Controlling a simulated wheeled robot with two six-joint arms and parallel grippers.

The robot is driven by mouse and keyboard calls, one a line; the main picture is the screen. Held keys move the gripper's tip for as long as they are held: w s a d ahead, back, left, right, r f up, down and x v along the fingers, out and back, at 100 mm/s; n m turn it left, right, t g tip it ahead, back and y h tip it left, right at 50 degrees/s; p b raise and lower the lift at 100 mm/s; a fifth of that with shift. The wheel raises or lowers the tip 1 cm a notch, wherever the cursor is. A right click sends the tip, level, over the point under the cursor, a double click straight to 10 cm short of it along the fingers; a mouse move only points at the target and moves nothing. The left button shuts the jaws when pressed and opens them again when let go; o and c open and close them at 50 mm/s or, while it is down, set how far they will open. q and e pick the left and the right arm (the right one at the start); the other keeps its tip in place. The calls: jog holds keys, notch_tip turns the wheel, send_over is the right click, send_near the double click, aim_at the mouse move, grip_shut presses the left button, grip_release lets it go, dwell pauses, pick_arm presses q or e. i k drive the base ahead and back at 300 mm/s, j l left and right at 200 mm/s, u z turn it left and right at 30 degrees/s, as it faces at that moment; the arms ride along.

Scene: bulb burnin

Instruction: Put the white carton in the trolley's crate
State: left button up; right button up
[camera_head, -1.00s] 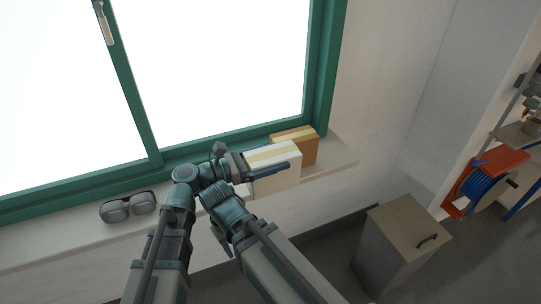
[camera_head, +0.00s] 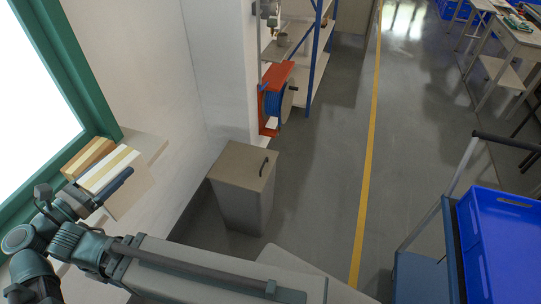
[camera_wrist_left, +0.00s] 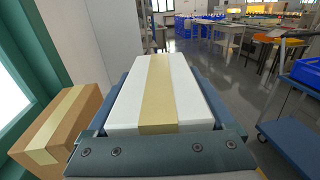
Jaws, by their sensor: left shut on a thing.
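The white carton (camera_head: 112,170), with a tan tape strip along its top, is held between the jaws of my left gripper (camera_head: 106,181) at the window sill. In the left wrist view the white carton (camera_wrist_left: 158,92) fills the space between the two fingers, upright and level with them. I cannot tell whether its underside touches the sill. The trolley (camera_head: 420,277) stands at the lower right with a blue crate (camera_head: 503,232) on it; the visible part of the crate's inside looks empty. It is far from the gripper. My right gripper is not in view.
A brown carton (camera_head: 88,157) stands on the sill (camera_head: 150,147) beside the white one. The floor (camera_head: 325,190) between bin and trolley is clear.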

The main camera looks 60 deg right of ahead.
aim_at(522, 252)
jog(key=z, duration=4.45)
jog(key=i+j, duration=0.2)
jog(key=j, duration=0.2)
jog(key=i+j, duration=0.25)
jog(key=j, duration=0.15)
jog(key=i+j, duration=0.2)
jog(key=j, duration=0.15)
jog(key=i+j, duration=0.2)
jog(key=j, duration=0.2)
